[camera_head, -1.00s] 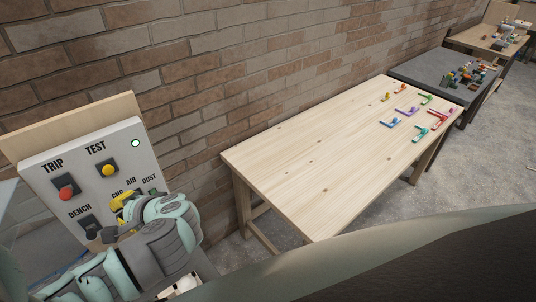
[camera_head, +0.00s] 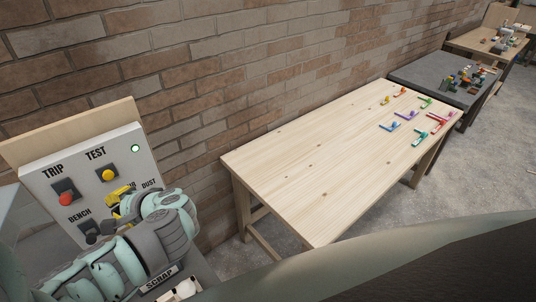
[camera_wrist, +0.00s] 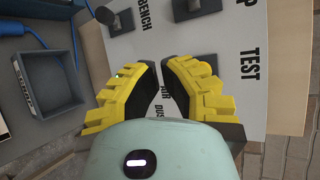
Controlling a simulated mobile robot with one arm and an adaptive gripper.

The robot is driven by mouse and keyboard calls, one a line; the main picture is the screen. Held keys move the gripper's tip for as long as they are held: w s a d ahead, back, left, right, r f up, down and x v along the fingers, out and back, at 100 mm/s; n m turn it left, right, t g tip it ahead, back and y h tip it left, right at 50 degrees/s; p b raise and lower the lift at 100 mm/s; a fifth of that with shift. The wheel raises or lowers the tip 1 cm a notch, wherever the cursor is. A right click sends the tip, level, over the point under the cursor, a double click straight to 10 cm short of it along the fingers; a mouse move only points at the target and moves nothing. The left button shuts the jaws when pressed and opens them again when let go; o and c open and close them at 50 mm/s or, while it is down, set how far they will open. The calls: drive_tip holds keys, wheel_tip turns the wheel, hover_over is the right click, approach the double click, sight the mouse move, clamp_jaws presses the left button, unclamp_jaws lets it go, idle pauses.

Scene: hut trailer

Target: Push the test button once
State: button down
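The test button (camera_head: 108,175) is a yellow knob under the TEST label on the white control panel (camera_head: 60,172), in the head view's left. My gripper (camera_head: 118,194) is in front of the panel, just below the test button. In the wrist view, the yellow fingers of my gripper (camera_wrist: 158,64) have their tips close together with a narrow gap and nothing between them. The TEST label (camera_wrist: 254,65) is right of the fingers; the right finger covers much of the button area. I cannot tell whether the finger touches the panel.
The red trip button (camera_head: 66,198) is left of the test button, and the bench switch (camera_head: 90,232) is below. A green lamp (camera_head: 135,149) glows top right. A grey tray (camera_wrist: 52,80) shows in the wrist view. A wooden table (camera_head: 300,170) stands right.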

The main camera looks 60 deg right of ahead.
sight(108, 175)
drive_tip(key=shift+w+d+b, duration=0.2)
drive_tip(key=shift+w+d, duration=0.05)
drive_tip(key=shift+w, duration=0.65)
drive_tip(key=shift+w+d+b, duration=0.15)
drive_tip(key=shift+w+d, duration=0.15)
drive_tip(key=shift+w, duration=0.55)
drive_tip(key=shift+w+d+b, duration=0.2)
drive_tip(key=shift+w+d, duration=0.05)
drive_tip(key=shift+w, duration=0.65)
drive_tip(key=c, duration=1.7)
unclamp_jaws()
drive_tip(key=shift+f, duration=0.1)
clamp_jaws()
drive_tip(key=shift+w+d+b, duration=0.1)
drive_tip(key=shift+w+b, duration=0.3)
drive_tip(key=shift+b, duration=0.1)
